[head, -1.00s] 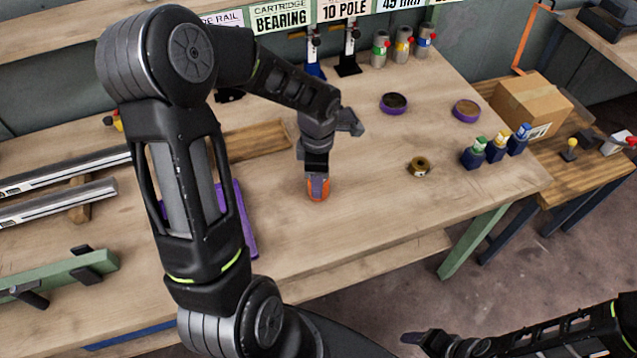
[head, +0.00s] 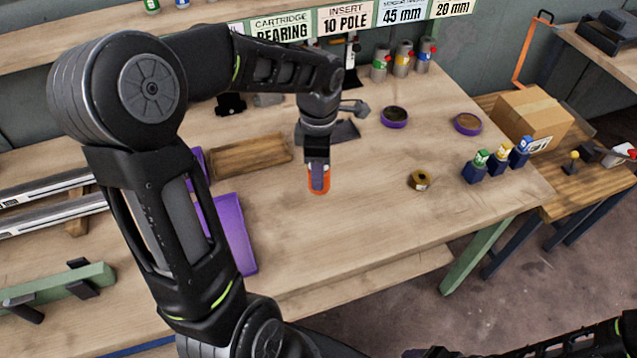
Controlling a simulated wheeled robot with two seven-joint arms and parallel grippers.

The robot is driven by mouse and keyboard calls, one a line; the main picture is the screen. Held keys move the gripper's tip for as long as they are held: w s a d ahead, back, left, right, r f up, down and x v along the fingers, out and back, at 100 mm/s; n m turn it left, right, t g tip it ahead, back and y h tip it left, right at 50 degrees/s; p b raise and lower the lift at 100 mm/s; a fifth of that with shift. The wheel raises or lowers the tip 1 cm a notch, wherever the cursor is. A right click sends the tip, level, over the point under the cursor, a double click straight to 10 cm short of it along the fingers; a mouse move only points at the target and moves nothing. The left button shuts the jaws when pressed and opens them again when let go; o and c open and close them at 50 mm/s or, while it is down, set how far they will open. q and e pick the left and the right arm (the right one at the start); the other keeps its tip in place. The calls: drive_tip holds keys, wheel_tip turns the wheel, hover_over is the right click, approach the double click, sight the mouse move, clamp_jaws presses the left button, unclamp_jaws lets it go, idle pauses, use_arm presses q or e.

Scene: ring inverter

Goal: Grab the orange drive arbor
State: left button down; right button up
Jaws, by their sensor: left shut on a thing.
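The orange drive arbor (head: 326,184) is at the middle of the wooden workbench. My left gripper (head: 318,176) comes down over it from above and is shut on it. The gripper's fingers cover much of the arbor. I cannot tell whether its lower end touches the bench top. My right arm shows only in part at the bottom right corner, and I cannot make out its fingers.
A brass ring (head: 419,181) lies right of the arbor. Two purple round dishes (head: 394,123) (head: 467,124) stand behind it. Several small coloured-top blocks (head: 476,168) stand near the right edge. A purple tray (head: 238,236) and a wooden tray (head: 250,157) lie left.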

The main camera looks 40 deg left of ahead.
use_arm(q)
drive_tip(key=shift+r, duration=0.9)
